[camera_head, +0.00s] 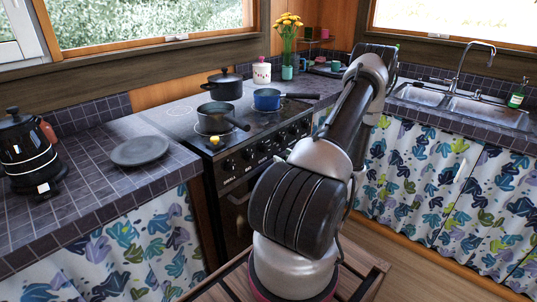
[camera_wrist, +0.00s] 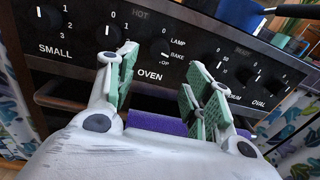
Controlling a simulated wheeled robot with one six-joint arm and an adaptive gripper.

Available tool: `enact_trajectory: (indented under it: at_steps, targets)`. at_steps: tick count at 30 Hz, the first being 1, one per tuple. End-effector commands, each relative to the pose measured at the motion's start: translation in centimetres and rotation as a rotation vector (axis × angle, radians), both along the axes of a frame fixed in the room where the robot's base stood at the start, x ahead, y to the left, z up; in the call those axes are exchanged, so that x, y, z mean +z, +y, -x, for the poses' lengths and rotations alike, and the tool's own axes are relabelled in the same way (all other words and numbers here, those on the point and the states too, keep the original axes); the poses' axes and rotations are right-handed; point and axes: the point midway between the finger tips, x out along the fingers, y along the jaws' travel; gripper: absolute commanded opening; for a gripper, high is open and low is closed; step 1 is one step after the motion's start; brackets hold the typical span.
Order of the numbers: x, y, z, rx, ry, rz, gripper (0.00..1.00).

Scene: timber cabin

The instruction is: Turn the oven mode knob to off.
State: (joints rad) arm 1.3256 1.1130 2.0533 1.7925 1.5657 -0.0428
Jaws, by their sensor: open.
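The oven mode knob (camera_wrist: 157,49) is a dark round knob on the black front panel, in the upper middle of the wrist view. Its white mark points right, toward BAKE; 0 is printed above it and LAMP at its upper right. My gripper (camera_wrist: 160,72) is open, with green-padded fingers spread below and to both sides of this knob. In the head view the stove (camera_head: 236,182) stands behind my arm, which hides my gripper and part of the knob row.
More knobs flank it, including the SMALL knob (camera_wrist: 48,16) and the OVAL knob (camera_wrist: 270,84). A black pot (camera_head: 225,88), a dark pan (camera_head: 215,120) and a blue pan (camera_head: 267,99) stand on the stove. A counter with a sink (camera_head: 470,106) is at right.

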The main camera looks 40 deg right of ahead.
Motion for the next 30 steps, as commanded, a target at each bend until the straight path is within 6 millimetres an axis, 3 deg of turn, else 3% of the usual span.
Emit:
enact_trajectory:
  at_steps: [13,25,30]
  targets:
    - [0.3,0.4,-6.5,0.006,-0.011,0.003,0.52]
    - [0.3,0.4,-7.6,0.004,-0.011,0.002,0.52]
    - [0.3,0.4,-7.6,0.004,-0.011,0.002,0.22]
